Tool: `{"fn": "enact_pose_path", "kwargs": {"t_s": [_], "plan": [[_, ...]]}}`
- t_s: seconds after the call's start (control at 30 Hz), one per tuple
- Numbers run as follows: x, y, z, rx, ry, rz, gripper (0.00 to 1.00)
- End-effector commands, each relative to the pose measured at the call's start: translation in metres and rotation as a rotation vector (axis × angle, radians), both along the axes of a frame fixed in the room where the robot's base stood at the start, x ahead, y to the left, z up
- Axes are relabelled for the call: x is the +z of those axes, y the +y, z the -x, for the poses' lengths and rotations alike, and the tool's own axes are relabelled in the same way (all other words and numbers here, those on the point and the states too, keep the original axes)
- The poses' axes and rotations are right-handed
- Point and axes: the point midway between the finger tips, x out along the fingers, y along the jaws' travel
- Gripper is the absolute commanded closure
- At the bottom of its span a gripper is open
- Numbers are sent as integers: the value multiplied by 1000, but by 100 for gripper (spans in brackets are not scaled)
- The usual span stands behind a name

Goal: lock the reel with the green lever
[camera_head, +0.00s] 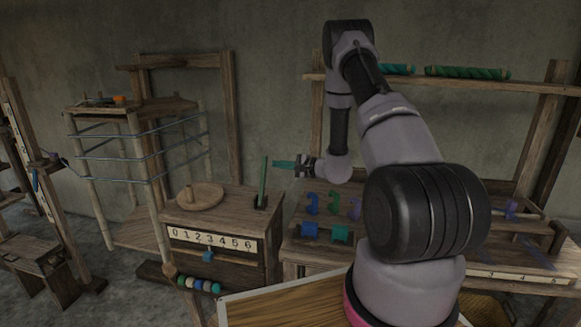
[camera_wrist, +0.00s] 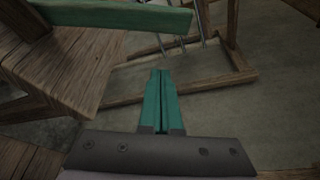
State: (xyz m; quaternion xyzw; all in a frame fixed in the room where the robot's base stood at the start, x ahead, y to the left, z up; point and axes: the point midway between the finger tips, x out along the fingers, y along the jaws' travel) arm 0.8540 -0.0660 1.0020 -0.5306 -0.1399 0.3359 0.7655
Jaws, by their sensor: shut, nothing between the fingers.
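The green lever (camera_head: 263,182) stands nearly upright at the right end of the wooden box with the number strip. In the wrist view, a green bar that looks like this lever (camera_wrist: 120,15) crosses the upper left. My gripper (camera_head: 274,164) is just right of the lever's upper part in the head view, with its teal fingers pointing left. In the wrist view, its fingers (camera_wrist: 160,72) are shut together and empty, apart in the picture from the bar. Whether they touch it in depth is unclear. The likely reel (camera_head: 147,180), a post frame wound with blue threads, stands left of the box.
The number box (camera_head: 225,265) carries a round wooden disc with a peg (camera_head: 200,195) and a blue slider (camera_head: 208,256). Purple and green hooks (camera_head: 312,203) stand on the bench to the right. Open air lies above the disc.

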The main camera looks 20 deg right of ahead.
Motion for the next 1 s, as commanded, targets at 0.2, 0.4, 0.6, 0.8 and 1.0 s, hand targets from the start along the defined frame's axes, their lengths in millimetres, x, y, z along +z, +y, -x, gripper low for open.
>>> {"fn": "enact_pose_path", "kwargs": {"t_s": [0.2,0.4,0.6,0.8,1.0], "plan": [[7,22,5,1,2,0,100],[14,29,17,0,1,-1,100],[14,30,19,0,1,-1,100],[15,29,19,0,0,0,100],[17,31,22,0,-24,13,100]]}}
